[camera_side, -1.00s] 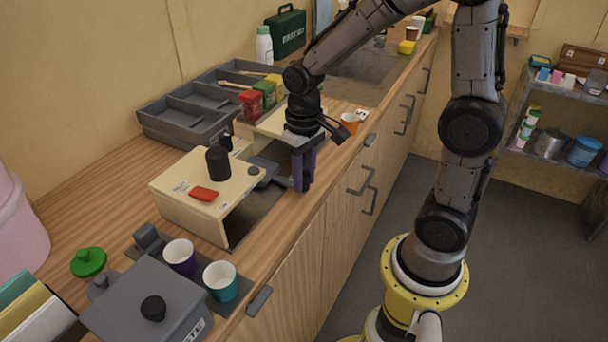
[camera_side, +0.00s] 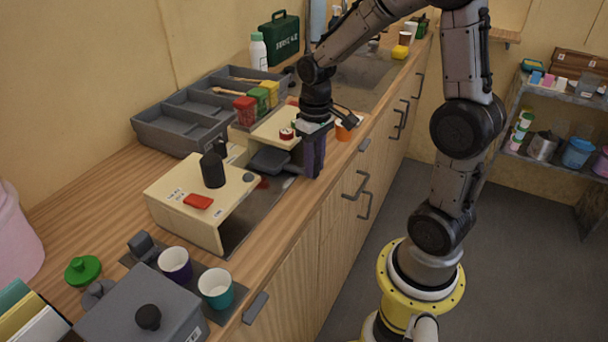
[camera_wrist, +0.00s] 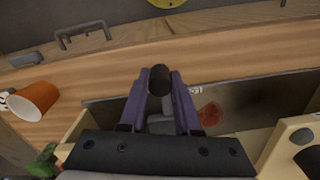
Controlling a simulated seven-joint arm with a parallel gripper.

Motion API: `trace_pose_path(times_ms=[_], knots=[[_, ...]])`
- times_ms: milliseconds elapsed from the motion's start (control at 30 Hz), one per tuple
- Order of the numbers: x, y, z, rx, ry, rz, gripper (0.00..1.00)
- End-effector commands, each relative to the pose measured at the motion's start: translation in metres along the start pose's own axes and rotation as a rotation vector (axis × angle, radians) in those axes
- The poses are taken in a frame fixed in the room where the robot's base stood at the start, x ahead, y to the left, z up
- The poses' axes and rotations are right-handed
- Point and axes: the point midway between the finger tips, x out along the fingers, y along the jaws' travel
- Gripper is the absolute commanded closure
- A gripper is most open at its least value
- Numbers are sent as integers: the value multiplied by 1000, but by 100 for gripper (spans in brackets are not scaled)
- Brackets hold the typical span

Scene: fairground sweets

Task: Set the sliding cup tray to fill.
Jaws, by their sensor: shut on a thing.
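The sliding cup tray (camera_side: 270,160) is a dark grey piece low between two cream housings, over a dark base strip. Its front arm reaches to my gripper (camera_side: 313,160). In the wrist view, the purple fingers of my gripper (camera_wrist: 160,82) are shut on a round black knob (camera_wrist: 160,75), with a grey part behind it. The near cream housing (camera_side: 190,218) carries a black canister and a red switch. The far cream housing (camera_side: 270,132) has a red button on top. The tray's position labels are too small to read.
An orange cup (camera_side: 344,131) stands just beyond my gripper; it also shows in the wrist view (camera_wrist: 36,98). A purple cup (camera_side: 175,264) and a teal cup (camera_side: 216,288) stand at the near end. A grey compartment rack (camera_side: 180,132) is behind. Cabinet handles line the counter front.

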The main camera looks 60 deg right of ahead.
Motion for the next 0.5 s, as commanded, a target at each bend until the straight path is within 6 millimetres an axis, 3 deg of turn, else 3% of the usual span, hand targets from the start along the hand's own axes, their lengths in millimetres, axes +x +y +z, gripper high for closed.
trace_pose_path(times_ms=[200, 500], knots=[[-2, 36, -12, 4, 8, 1, 100], [-2, 45, -14, -1, 10, 4, 100]])
